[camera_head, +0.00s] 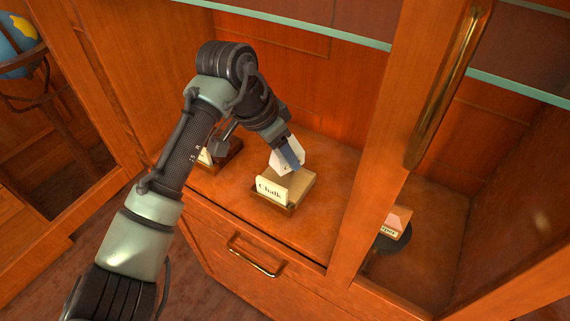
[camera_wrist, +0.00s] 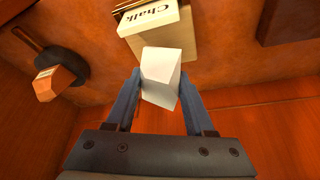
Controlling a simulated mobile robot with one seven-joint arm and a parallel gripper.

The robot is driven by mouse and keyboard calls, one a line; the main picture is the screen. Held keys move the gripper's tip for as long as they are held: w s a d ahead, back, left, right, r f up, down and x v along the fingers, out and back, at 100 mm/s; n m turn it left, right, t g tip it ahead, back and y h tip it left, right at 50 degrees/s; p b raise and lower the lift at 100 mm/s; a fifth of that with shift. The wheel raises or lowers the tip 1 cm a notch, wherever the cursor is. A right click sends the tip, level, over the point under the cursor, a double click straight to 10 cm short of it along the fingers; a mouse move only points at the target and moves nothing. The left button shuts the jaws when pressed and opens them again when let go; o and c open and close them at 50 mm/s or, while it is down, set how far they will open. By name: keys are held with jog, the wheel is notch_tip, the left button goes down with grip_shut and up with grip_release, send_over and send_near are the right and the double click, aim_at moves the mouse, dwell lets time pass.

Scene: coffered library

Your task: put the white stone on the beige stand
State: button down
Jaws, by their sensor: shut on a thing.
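The white stone (camera_wrist: 160,72) is an angular pale block between the blue fingers of my gripper (camera_wrist: 160,98) in the wrist view. In the head view, my gripper (camera_head: 291,156) is shut on the white stone (camera_head: 279,166), partly hiding it. The beige stand (camera_head: 298,186) has a flat top and a cream label reading "Chalk" at its front; it also shows in the wrist view (camera_wrist: 174,47). The stone is over or just behind the stand's back part in the head view. I cannot tell whether it touches the top.
A dark brown stand (camera_head: 231,148) with a pale label is left of the beige stand, partly behind my arm. A glass shelf edge (camera_head: 330,30) crosses above.

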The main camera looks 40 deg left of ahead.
aim_at(285, 165)
notch_tip(285, 165, down, 4)
jog(key=shift+r+b, duration=0.25)
jog(key=shift+b, duration=0.05)
jog(key=shift+w+f, duration=0.2)
jog(key=shift+f, duration=0.1)
jog(key=shift+c, duration=1.3)
grip_release()
jog(key=p+v, duration=0.1)
jog(key=v, duration=1.1)
